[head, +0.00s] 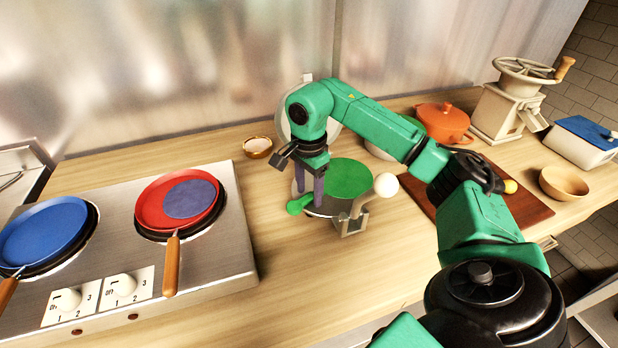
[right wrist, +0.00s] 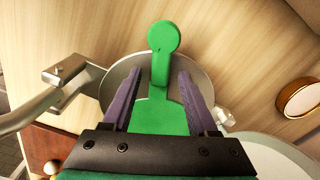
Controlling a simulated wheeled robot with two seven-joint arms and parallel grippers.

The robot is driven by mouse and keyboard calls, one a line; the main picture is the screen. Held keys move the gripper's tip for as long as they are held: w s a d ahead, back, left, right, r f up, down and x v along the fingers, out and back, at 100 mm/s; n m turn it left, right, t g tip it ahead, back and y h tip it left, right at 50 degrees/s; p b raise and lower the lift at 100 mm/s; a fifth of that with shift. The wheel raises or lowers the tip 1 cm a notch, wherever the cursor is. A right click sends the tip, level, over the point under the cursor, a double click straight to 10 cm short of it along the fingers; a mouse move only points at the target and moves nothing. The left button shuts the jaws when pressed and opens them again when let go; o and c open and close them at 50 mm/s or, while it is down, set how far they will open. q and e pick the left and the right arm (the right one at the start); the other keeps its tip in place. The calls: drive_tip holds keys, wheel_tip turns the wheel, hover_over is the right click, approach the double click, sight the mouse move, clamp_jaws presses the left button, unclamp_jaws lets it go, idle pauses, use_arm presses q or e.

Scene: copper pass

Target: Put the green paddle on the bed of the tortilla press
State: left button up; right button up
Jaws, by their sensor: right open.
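The green paddle (head: 350,178) lies on the round grey bed of the tortilla press (head: 349,224), its handle sticking out past the rim at the left. In the right wrist view the paddle (right wrist: 163,38) covers part of the metal bed (right wrist: 117,84), with its round handle end beyond the rim. The press has a lever with a white ball knob, and its pale lid stands raised behind. My right gripper (head: 311,190) is over the bed's left side, open, with its purple fingers on either side of the handle and gaps between. My left gripper is not in view.
A steel stove (head: 235,235) at left carries a blue pan (head: 45,232) and a red pan (head: 155,205) with a purple disc. A small bowl (head: 258,147) stands behind the press. A brown board (head: 520,203), orange pot (head: 444,122) and grinder (head: 500,112) are at right. The front counter is clear.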

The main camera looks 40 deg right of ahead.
wheel_tip(320, 180, up, 6)
drive_tip(key=shift+w+f, duration=0.1)
drive_tip(key=shift+f, duration=0.1)
wheel_tip(320, 180, up, 6)
drive_tip(key=p, duration=0.2)
drive_tip(key=shift+r, duration=0.2)
